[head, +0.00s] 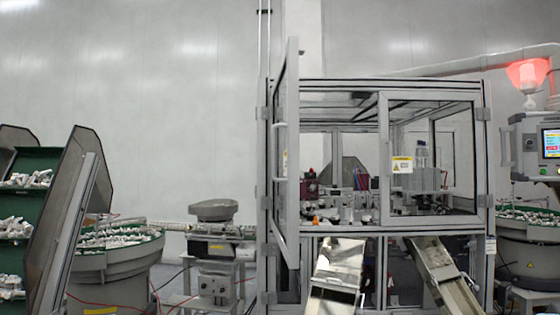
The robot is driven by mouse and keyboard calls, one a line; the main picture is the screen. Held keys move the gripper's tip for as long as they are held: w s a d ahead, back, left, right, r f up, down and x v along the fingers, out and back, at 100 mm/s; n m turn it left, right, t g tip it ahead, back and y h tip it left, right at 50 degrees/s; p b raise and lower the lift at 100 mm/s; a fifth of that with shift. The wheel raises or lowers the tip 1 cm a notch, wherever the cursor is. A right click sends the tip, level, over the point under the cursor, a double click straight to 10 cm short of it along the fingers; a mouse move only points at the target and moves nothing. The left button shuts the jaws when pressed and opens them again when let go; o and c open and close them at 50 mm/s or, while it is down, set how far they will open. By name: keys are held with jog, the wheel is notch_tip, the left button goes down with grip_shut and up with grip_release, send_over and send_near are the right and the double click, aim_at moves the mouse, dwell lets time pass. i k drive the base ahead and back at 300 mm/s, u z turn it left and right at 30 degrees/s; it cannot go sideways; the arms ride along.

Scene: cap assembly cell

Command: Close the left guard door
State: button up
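The left guard door (288,150) is a metal-framed panel on the front left of the machine enclosure. It stands swung open on its left-side hinges, seen nearly edge-on, with a light vertical handle on it. The opening beside it shows the assembly stations inside. The right guard door (432,155), with a yellow warning label, sits flat in the front frame and looks closed. My gripper is not in the head view.
Two chutes (336,278) (445,278) slope out below the doors. A bowl feeder (120,265) and a tilted green hopper (75,215) stand at left. A control panel (538,145) with a lit red lamp (528,75) is at right, near another feeder bowl (525,235).

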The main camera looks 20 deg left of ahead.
aim_at(284, 204)
jog(key=u, duration=0.45)
jog(key=k, duration=0.1)
jog(key=u, duration=0.55)
jog(key=i, duration=1)
jog(key=z, duration=0.05)
